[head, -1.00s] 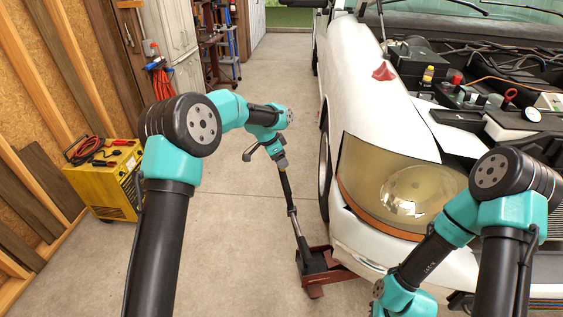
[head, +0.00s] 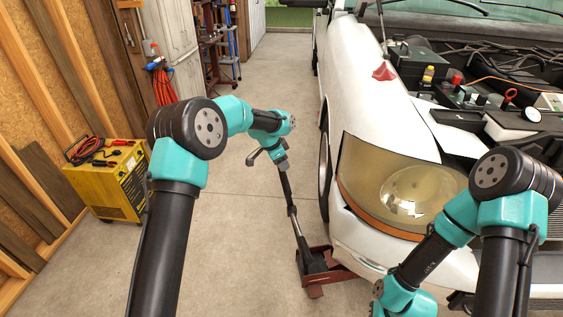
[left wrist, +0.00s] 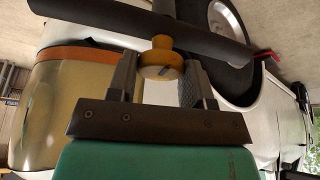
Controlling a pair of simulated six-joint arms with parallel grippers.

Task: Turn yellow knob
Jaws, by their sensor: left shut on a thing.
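The yellow knob (left wrist: 161,64) sits in front of a dark crossbar (left wrist: 205,28) in the left wrist view. It is between the two fingers of my left gripper (left wrist: 157,80), which is shut on it. In the head view my left gripper (head: 278,156) is at the upper end of the jack handle (head: 289,195). The knob is hidden there. The handle slopes down to the red floor jack (head: 316,284) by the truck's front corner. My right arm is at the lower right of the head view, and its gripper is out of frame.
The white truck (head: 372,105) with its headlight (head: 400,190) stands close to the right of the jack handle. A yellow charger (head: 107,180) with cables stands on the floor at the left. The concrete floor (head: 235,225) between them is clear.

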